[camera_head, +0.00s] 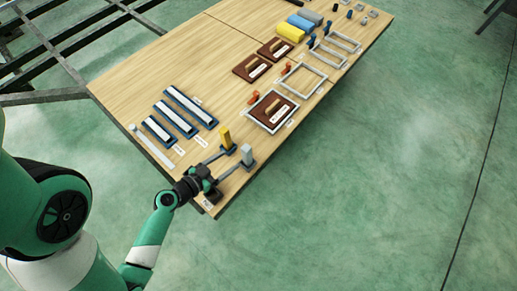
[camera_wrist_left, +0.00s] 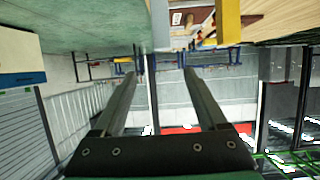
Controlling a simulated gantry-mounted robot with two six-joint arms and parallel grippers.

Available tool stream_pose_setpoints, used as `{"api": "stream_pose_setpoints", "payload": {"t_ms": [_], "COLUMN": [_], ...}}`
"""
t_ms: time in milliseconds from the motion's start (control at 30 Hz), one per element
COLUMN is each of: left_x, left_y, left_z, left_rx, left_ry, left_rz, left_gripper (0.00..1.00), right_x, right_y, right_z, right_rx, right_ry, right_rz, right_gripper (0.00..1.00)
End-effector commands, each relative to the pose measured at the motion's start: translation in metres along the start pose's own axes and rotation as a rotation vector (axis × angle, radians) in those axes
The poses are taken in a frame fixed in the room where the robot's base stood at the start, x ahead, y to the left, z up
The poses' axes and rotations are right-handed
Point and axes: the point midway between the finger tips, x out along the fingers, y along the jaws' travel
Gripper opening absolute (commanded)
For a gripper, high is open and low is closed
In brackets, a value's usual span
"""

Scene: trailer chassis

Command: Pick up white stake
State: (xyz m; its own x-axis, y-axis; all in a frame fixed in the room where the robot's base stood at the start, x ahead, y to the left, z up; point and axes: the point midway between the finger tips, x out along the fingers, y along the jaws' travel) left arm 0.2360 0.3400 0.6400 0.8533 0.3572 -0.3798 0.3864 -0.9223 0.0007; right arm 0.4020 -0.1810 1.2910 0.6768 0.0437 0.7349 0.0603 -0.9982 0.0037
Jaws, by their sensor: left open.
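The white stake (camera_head: 247,154) stands upright in a dark base near the table's front corner. A yellow stake (camera_head: 225,138) stands upright just beyond it. My left gripper (camera_head: 232,161) is open and empty, low over the table, its fingers reaching toward the two stakes. In the left wrist view, the white stake (camera_wrist_left: 160,26) shows at the top, across the space between the fingertips. The yellow stake (camera_wrist_left: 228,22) is to its right, outside the fingers. I cannot tell whether a finger touches either base. My right gripper is not in view.
Blue trays with white bars (camera_head: 168,118) and a long white strip (camera_head: 152,146) lie left of the gripper. A brown block in a grey frame (camera_head: 270,110) lies beyond the stakes. The table's front edge is close to the gripper. Bare wood lies toward the back left.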

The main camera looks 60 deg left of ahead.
Motion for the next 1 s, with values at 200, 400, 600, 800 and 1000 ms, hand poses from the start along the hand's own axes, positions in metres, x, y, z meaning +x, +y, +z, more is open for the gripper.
{"api": "stream_pose_setpoints", "payload": {"t_ms": [200,400,600,800,1000], "left_x": [0.004,0.02,0.057,0.069,0.089], "left_y": [-0.008,-0.007,-0.008,-0.008,-0.003], "left_z": [0.017,0.015,0.014,0.016,0.013], "left_rx": [-0.014,-0.009,-0.009,-0.012,-0.01], "left_ry": [-0.004,-0.004,-0.002,-0.004,-0.002], "left_rz": [-0.03,-0.023,-0.024,-0.027,-0.023], "left_gripper": [0.75,0.75,0.75,0.75,0.75], "right_x": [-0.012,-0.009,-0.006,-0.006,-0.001], "right_y": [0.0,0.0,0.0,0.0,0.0], "right_z": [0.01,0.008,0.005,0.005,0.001], "right_rx": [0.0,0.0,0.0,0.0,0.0], "right_ry": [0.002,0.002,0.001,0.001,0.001], "right_rz": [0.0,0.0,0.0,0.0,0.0], "right_gripper": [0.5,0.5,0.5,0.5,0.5]}}
